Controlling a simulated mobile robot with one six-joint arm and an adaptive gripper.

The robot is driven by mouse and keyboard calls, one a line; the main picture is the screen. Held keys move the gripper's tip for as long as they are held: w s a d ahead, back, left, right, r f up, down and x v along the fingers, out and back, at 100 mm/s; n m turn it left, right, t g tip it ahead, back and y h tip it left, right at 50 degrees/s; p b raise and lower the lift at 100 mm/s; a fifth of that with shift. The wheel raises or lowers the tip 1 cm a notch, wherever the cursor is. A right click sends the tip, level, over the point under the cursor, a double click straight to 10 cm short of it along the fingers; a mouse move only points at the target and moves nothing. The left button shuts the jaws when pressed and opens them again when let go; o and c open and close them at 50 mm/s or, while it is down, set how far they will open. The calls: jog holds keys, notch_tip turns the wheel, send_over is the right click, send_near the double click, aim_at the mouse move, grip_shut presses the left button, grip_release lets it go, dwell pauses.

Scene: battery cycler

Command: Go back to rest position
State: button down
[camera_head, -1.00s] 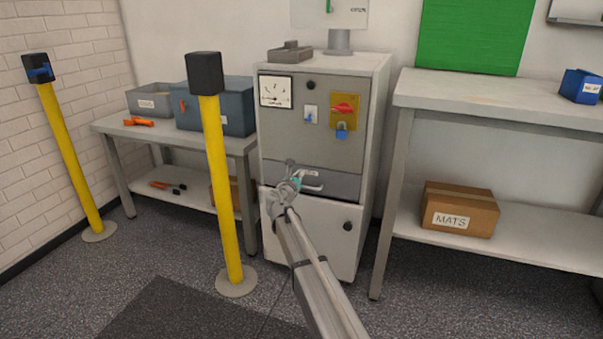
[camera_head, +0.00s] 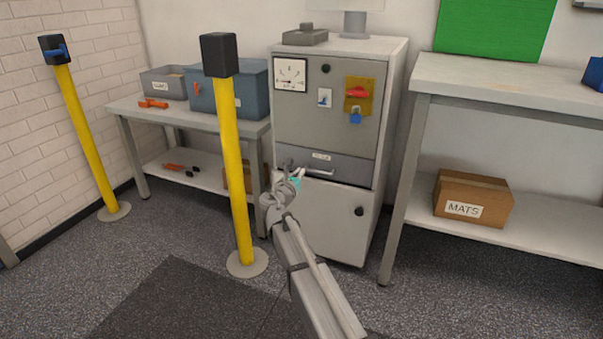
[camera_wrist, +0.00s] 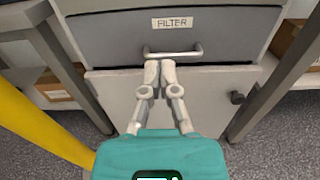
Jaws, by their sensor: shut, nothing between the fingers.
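My gripper (camera_head: 287,181) is in front of the grey battery cycler cabinet (camera_head: 330,110), at about the height of its drawer. In the wrist view my gripper (camera_wrist: 160,68) has its fingertips together with nothing between them. The fingertips appear just below the handle (camera_wrist: 172,51) of the drawer labelled FILTER (camera_wrist: 200,30); whether they touch the handle I cannot tell. The drawer looks closed. Below it is a pale door with a dark round knob (camera_wrist: 237,97).
A yellow post (camera_head: 233,170) stands close to the left of my arm, and another yellow post (camera_head: 85,140) is farther left. A bench with bins (camera_head: 228,90) is behind them. A shelf table (camera_head: 505,85) with a MATS box (camera_head: 473,198) is at right. The near floor is open.

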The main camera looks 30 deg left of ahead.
dwell(0.3)
jog(key=d+f+m+g+h+p, duration=0.25)
jog(key=d+m, duration=0.35)
jog(key=d, duration=0.7)
jog(key=d+f+m+g+h+p, duration=0.1)
jog(key=d+m+g+h+p, duration=0.15)
jog(key=d+m, duration=0.75)
jog(key=d+f+m+g+h+p, duration=0.1)
jog(key=d+m+g+h, duration=0.2)
jog(key=d, duration=1.2)
jog(key=s+d+f+m+g+y+p, duration=0.2)
jog(key=s+d+m+g+y+p, duration=0.3)
jog(key=s+d+m+g, duration=0.75)
jog(key=s+d+r+m+t+y+p, duration=0.25)
jog(key=s+d+m, duration=0.25)
jog(key=s+d, duration=0.35)
notch_tip(320, 180, up, 36)
jog(key=p, duration=3.7)
jog(key=shift+s+a+h, duration=0.25)
jog(key=shift+a+h, duration=0.1)
